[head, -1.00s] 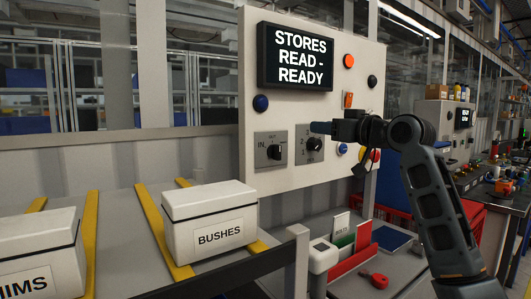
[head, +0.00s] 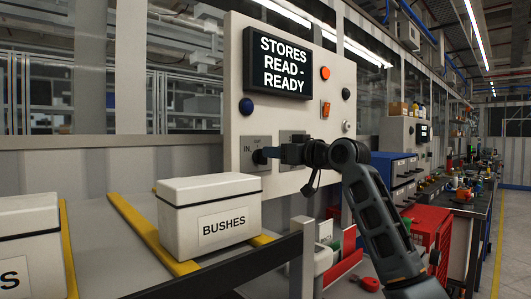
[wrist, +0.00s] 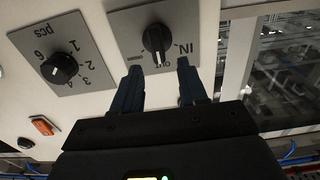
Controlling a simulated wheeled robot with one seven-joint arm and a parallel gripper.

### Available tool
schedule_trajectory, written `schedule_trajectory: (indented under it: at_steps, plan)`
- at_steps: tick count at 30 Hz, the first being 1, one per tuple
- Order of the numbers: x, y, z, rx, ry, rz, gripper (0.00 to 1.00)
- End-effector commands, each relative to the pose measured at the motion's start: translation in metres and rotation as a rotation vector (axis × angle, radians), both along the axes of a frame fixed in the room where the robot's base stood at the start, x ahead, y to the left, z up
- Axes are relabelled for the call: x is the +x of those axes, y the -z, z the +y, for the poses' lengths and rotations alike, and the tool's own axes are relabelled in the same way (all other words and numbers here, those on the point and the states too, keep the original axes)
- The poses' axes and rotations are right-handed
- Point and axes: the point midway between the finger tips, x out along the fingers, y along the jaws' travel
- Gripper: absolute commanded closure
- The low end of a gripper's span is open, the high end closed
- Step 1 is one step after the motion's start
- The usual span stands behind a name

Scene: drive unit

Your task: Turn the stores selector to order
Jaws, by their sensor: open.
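The stores selector (head: 256,143) is the left dial on the white panel. In the wrist view my gripper (wrist: 158,68) is open, one finger on each side of the knob's near end, holding nothing. Contact is not visible.
A numbered pcs dial (wrist: 60,68) is beside the selector. The display (head: 278,64) reads STORES READ - READY. An orange rocker switch (head: 325,110) and round buttons are on the panel. A BUSHES box (head: 209,232) stands on the shelf below left.

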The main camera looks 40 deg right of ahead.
Motion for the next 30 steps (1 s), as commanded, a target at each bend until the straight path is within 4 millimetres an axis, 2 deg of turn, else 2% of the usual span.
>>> schedule_trajectory:
  at_steps: [3,9,20,30]
  plan:
    - [0.019,-0.001,0.001,0.0,0.0,0.002,0.57]
    - [0.039,0.0,0.001,0.0,0.0,0.001,0.57]
    - [0.043,0.0,0.001,0.0,0.001,0.0,0.58]
    - [0.043,0.0,0.001,0.0,0.001,0.0,0.91]
